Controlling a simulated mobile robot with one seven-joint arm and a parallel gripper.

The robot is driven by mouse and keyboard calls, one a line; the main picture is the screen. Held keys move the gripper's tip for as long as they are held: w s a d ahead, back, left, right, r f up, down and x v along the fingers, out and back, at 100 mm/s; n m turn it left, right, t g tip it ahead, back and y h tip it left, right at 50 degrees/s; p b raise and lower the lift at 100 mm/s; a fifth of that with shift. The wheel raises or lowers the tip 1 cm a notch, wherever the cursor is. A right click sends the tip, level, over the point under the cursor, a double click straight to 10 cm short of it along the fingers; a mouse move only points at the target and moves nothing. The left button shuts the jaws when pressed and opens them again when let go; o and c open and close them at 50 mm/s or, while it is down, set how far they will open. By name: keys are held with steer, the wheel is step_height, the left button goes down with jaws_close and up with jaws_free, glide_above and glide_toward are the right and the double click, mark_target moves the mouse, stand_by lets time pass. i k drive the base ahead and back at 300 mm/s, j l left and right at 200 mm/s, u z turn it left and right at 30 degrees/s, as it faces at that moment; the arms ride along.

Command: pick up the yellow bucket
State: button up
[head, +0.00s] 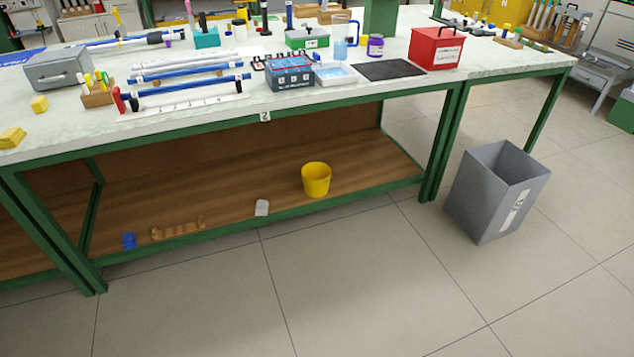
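The yellow bucket (316,182) stands upright on the wooden lower shelf (365,170) under the workbench, near the shelf's front edge and right of its middle. Its open top faces up, and nothing blocks the view of it from the front. My gripper is not in the head view, so I cannot see whether it is open or shut.
The benchtop (300,105) overhangs the shelf; green legs (445,145) stand at its ends. A white object (261,208), a wooden rack (178,229) and a blue object (128,241) lie left of the bucket. A grey bin (490,195) stands at right. The floor in front is clear.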

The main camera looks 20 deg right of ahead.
mark_target(316, 176)
steer(key=i+l, duration=0.15)
steer(key=l, duration=0.2)
steer(key=i+l+u, duration=0.15)
steer(key=i+l, duration=0.2)
steer(key=l, duration=0.3)
steer(key=i+l+u, duration=0.1)
steer(key=l, duration=0.25)
steer(key=i+l, duration=0.2)
steer(key=l, duration=0.15)
steer(key=i+l+u, duration=0.15)
steer(key=l, duration=0.25)
steer(key=i+l, duration=0.15)
steer(key=l, duration=0.2)
steer(key=i+l+u, duration=0.1)
steer(key=l, duration=0.3)
steer(key=i+l, duration=0.1)
steer(key=i, duration=0.95)
